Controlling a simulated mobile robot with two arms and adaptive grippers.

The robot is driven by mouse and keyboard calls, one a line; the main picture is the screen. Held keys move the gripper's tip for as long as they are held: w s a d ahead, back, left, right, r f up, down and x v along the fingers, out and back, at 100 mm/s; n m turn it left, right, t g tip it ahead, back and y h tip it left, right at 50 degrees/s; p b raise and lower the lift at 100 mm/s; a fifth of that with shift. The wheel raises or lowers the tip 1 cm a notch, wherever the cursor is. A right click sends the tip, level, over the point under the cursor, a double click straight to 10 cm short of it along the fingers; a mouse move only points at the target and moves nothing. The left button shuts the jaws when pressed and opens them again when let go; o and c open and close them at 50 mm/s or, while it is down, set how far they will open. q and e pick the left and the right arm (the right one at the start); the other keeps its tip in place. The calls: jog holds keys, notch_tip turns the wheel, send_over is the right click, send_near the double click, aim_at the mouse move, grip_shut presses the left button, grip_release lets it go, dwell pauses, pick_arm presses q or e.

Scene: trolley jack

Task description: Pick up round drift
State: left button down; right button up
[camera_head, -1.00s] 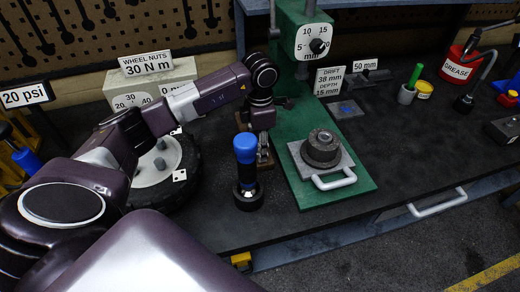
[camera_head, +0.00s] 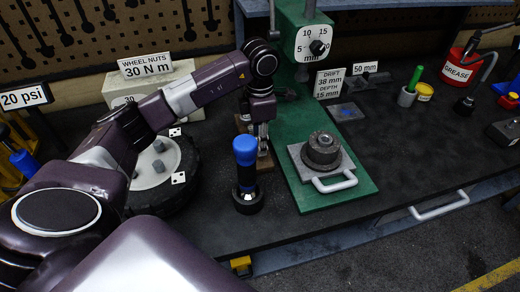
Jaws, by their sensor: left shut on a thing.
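My left gripper (camera_head: 263,138) points down behind the blue-handled tool, over a brown wooden block (camera_head: 265,160). It is shut on a slim, metallic thing that I take to be the round drift; the fingers and the tool hide most of it. I cannot tell whether its lower end is clear of the block. The drift sign (camera_head: 328,83) reads 38 mm, depth 15 mm. A dark round part (camera_head: 322,150) sits on a grey plate with a handle, on the green press base (camera_head: 350,197). My right gripper is not in view.
The blue-handled tool (camera_head: 245,152) stands upright in a black round base, close in front of my gripper. A wheel (camera_head: 155,165) lies at left, below my forearm. The green press column (camera_head: 300,100) stands just right. The bench right of the press base is mostly clear.

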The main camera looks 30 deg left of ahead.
pick_arm(q)
notch_tip(320, 180, up, 17)
